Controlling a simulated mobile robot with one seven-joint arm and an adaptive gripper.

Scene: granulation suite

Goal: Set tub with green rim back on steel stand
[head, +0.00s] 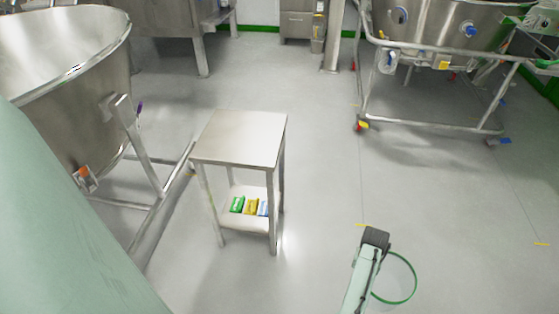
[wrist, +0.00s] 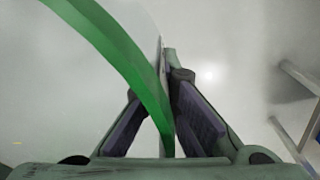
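The steel stand (head: 240,137) is a small square table with a bare flat top and a lower shelf, left of centre in the head view. The tub's green rim (head: 414,280) shows as a thin arc at the lower right, right beside my gripper (head: 375,240); its pale body barely stands out from the floor. In the wrist view the green rim (wrist: 125,55) curves down between the two fingers of my gripper (wrist: 165,95), which is closed on the tub's edge. The tub's inside and underside cannot be made out.
Small green, yellow and blue packs (head: 250,206) lie on the stand's lower shelf. A large steel vessel (head: 75,90) on a frame stands close left of the stand. A wheeled steel frame (head: 430,130) stands at back right. Open floor (head: 320,190) lies between gripper and stand.

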